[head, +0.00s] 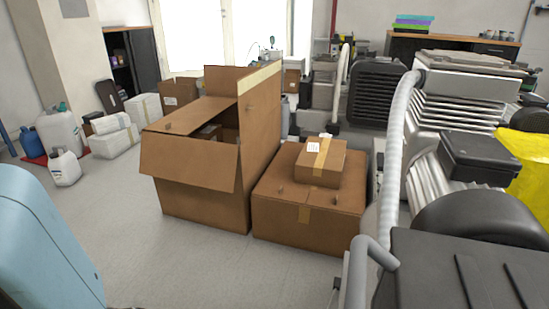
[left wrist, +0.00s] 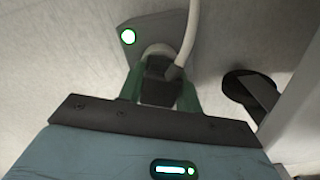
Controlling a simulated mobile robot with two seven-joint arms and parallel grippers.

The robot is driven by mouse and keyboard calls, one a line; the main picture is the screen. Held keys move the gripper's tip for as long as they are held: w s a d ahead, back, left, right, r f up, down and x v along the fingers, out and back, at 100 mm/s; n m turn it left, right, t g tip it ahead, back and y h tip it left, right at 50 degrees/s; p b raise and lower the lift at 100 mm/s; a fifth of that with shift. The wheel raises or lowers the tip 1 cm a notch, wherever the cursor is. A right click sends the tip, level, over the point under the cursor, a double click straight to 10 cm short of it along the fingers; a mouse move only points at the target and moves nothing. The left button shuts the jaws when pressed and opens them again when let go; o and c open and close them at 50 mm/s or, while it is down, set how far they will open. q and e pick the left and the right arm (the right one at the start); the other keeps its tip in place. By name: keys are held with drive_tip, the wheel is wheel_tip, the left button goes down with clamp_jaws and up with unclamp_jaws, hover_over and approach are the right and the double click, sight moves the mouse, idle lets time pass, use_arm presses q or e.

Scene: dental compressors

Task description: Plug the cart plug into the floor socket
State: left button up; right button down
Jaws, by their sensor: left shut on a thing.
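In the left wrist view my left gripper (left wrist: 162,88), with dark green fingers, is shut on a dark plug (left wrist: 158,90). A pale cable (left wrist: 190,38) runs from the plug up out of the picture. Just beyond the plug is a grey floor socket (left wrist: 150,30) with a lit, green-rimmed white light. The plug's front overlaps the socket in this view; I cannot tell how deep it sits, as its front is hidden. The head view shows neither the plug nor the socket. My right gripper is in neither view.
A black round foot or caster (left wrist: 250,92) is right of the gripper in the left wrist view. In the head view an open carton (head: 200,180) and a closed carton (head: 300,205) stand mid-floor. Compressor equipment (head: 460,110) fills the right.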

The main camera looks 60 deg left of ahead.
use_arm(q)
drive_tip(key=o, duration=0.7)
drive_tip(key=shift+r+p, duration=1.25)
drive_tip(key=shift+r, duration=0.15)
drive_tip(key=shift+r+p, duration=0.9)
drive_tip(key=shift+r, duration=0.25)
drive_tip(key=shift+r+p, duration=1.1)
drive_tip(key=shift+r, duration=0.3)
drive_tip(key=shift+r+p, duration=0.9)
drive_tip(key=shift+r, duration=0.25)
drive_tip(key=shift+r+p, duration=0.35)
drive_tip(key=shift+r, duration=0.1)
drive_tip(key=shift+f, duration=0.1)
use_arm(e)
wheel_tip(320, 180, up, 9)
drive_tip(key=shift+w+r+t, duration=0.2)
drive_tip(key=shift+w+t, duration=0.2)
